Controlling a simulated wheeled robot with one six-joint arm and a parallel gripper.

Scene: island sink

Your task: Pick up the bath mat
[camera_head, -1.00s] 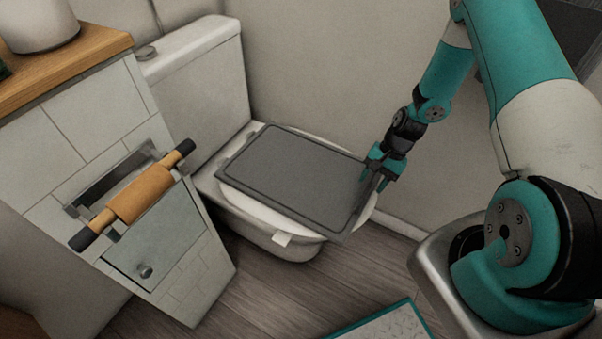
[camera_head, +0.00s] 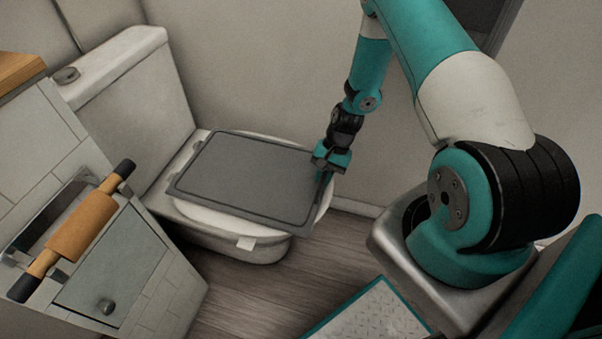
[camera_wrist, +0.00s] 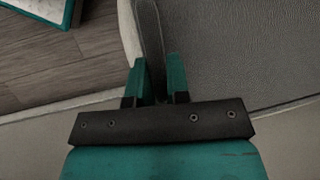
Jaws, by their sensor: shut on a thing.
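The bath mat (camera_head: 245,175) is a dark grey, flat rectangle with a raised border. It lies across the closed white toilet lid (camera_head: 205,220) in the head view, with its right edge at my gripper (camera_head: 323,176). My gripper points down and is shut on that edge. In the wrist view the mat's textured surface (camera_wrist: 225,50) fills the upper right, and its rim runs between the two teal fingertips (camera_wrist: 161,75). Whether the mat touches the lid all over is hidden.
The toilet tank (camera_head: 135,100) stands behind to the left. A tiled cabinet (camera_head: 140,260) with a rolling pin-like roll holder (camera_head: 80,228) is at the left. The wall is close behind my gripper. Wooden floor (camera_head: 255,290) lies open in front.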

